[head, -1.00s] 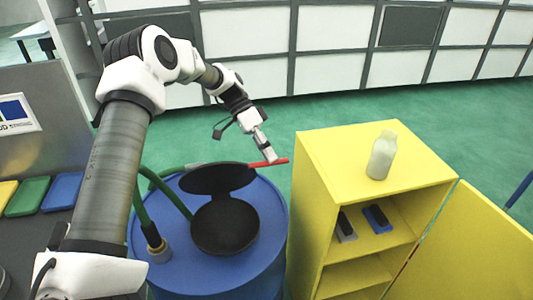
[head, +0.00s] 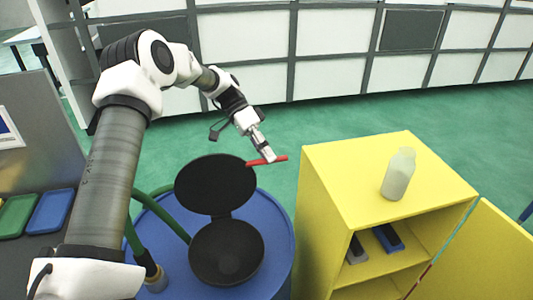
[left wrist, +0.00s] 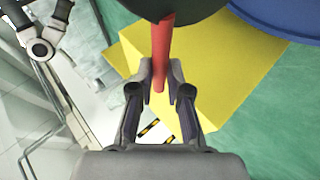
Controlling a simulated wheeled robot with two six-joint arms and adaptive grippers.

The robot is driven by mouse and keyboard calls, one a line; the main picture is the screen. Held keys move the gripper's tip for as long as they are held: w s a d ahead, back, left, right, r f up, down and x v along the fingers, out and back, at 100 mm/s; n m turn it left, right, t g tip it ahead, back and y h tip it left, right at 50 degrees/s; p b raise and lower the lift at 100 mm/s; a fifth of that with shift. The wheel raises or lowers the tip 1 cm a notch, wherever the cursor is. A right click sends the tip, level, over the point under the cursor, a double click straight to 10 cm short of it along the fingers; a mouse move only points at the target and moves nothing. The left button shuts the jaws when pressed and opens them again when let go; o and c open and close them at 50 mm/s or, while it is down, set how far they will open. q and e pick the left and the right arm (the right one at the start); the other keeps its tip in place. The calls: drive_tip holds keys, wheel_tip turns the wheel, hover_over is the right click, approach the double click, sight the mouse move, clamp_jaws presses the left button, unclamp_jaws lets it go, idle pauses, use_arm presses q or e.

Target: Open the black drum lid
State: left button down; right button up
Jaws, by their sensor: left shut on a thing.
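The black drum lid (head: 215,184) stands raised on its hinge at the far side of the round black drum opening (head: 227,251), showing a broad round face in the head view. Its edge also shows in the left wrist view (left wrist: 185,8). A red handle (head: 254,163) sticks out to the right from the lid's upper edge. My left gripper (head: 269,157) is shut on this handle near its free end. In the left wrist view the red handle (left wrist: 162,50) runs between my two fingers (left wrist: 160,80). My right gripper is not in view.
The blue drum (head: 279,222) carries the opening, with a green hose (head: 165,210) at its left. A yellow cabinet (head: 330,220) with an open door stands close to the right, with a pale bottle (head: 398,176) on top. Green floor (head: 350,117) is free behind.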

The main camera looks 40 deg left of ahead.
use_arm(q)
drive_tip(key=shift+s+f, duration=0.15)
drive_tip(key=shift+f, duration=0.3)
drive_tip(key=c, duration=1.4)
unclamp_jaws()
drive_tip(key=shift+o, duration=1.3)
drive_tip(key=shift+w+a+f, duration=0.1)
drive_tip(key=shift+w, duration=0.1)
drive_tip(key=v, duration=1.2)
drive_tip(key=shift+w, duration=0.2)
drive_tip(key=shift+r, duration=0.2)
